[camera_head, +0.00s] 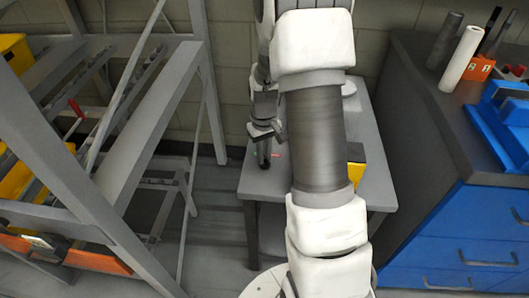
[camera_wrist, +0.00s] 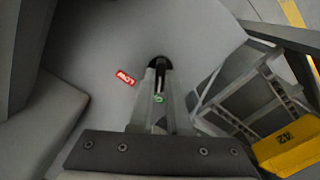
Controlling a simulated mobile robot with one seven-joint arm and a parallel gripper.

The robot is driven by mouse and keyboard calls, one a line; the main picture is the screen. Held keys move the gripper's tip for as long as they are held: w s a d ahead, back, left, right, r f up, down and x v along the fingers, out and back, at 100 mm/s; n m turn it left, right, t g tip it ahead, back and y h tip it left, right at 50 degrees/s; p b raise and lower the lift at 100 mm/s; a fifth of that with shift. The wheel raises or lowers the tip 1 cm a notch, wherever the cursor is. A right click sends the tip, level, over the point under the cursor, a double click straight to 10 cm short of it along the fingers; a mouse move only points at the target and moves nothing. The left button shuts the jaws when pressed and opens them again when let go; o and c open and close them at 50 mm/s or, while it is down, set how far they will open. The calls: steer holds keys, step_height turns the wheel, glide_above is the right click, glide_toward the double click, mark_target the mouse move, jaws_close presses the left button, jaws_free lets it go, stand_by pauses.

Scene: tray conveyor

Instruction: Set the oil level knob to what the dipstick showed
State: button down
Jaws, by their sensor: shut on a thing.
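My gripper (camera_head: 264,160) points down at the top of a grey stand (camera_head: 262,183), near its left edge. In the wrist view its fingers are shut on a dark, rounded knob (camera_wrist: 159,62), which they mostly hide. A red label reading LOW (camera_wrist: 125,77) lies to the left of the fingers. A small green mark (camera_wrist: 160,98) shows between the fingers. Which way the knob points cannot be told. In the head view the red mark (camera_head: 277,155) is right of the fingers. I cannot make out a dipstick.
A grey rack (camera_head: 150,110) with yellow bins stands left of the stand. A yellow thing (camera_head: 356,170) is on the stand, partly behind my arm. A blue drawer cabinet (camera_head: 455,225) stands on the right, with rolls and a blue holder on top. A floor gap separates rack and stand.

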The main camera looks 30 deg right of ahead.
steer(key=shift+n+p, duration=0.3)
steer(key=shift+n, duration=0.8)
steer(key=c, duration=0.9)
jaws_free()
step_height(320, 180, up, 18)
steer(key=p, duration=0.5)
steer(key=shift+f, duration=0.25)
steer(key=shift+a, duration=0.1)
